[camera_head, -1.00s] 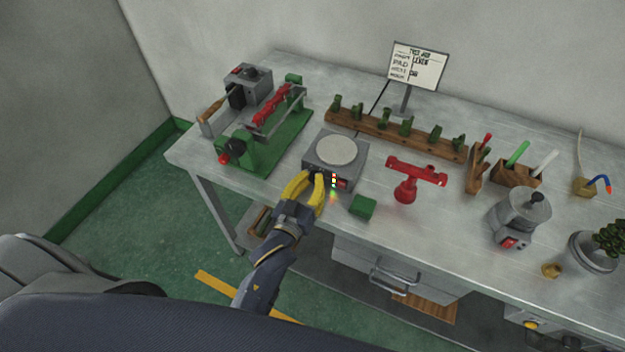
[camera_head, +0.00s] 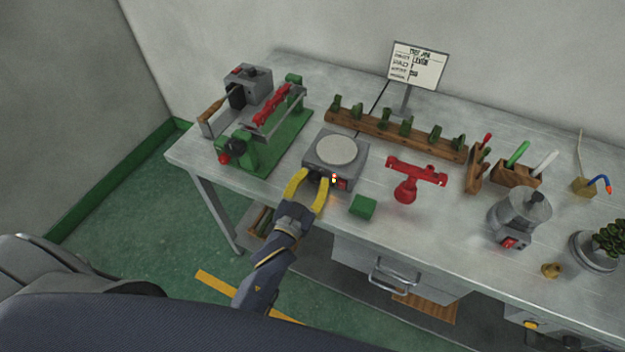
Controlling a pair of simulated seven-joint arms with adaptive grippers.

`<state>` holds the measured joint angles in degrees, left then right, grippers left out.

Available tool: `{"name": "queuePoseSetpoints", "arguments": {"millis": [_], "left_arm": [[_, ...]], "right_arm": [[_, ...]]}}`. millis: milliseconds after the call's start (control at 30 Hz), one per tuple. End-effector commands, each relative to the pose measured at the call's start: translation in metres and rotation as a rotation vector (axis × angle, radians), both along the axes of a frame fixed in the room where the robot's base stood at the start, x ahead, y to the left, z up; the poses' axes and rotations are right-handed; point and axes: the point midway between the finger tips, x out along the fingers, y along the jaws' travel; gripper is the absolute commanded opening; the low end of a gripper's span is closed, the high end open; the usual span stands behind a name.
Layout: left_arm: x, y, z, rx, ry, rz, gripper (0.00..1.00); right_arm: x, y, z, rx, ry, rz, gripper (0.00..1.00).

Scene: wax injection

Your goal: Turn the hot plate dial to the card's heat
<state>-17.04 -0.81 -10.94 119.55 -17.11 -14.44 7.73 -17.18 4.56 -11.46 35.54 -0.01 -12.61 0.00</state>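The hot plate (camera_head: 318,161) is a grey box with a round pale top near the table's front edge. Its front carries a red part (camera_head: 342,184) and a small glowing orange light (camera_head: 334,180). The dial cannot be made out clearly; the gripper is close in front of that face. My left gripper (camera_head: 309,180) has yellow fingers, spread apart at the front left of the hot plate, with nothing seen between them. The card (camera_head: 416,65) stands on a post at the back; its writing is too small to read surely. My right gripper is not in view.
A green block (camera_head: 362,206) lies right of the hot plate, with a red stand (camera_head: 416,178) beyond it. A green-based machine (camera_head: 262,150) stands left. A wooden rack (camera_head: 395,134) runs behind. A grey pot (camera_head: 516,220) stands right.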

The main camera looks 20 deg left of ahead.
Motion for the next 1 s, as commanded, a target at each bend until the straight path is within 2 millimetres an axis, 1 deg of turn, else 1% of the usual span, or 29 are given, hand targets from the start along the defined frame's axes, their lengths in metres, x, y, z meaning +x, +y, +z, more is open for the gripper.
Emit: {"name": "queuePoseSetpoints", "arguments": {"millis": [33,133,167,400,533,667,1000], "left_arm": [[0.0,0.0,0.0,0.0,-0.001,0.0,0.37],[0.0,0.0,0.0,-0.001,-0.001,0.001,0.48],[0.0,0.0,0.001,-0.001,-0.001,0.001,0.49],[0.0,0.001,0.001,-0.001,-0.001,0.001,0.49],[-0.007,0.001,0.0,-0.002,-0.001,0.001,0.49],[-0.023,0.003,0.0,-0.001,0.001,0.001,0.49],[-0.078,0.008,-0.002,-0.001,0.002,0.0,0.49]], "right_arm": [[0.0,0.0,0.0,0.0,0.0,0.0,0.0],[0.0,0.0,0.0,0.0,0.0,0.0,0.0],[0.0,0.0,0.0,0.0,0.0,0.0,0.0],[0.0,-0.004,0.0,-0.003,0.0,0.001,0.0],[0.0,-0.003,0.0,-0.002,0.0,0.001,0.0],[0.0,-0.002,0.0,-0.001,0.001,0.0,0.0],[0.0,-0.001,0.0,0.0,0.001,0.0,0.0]]}}
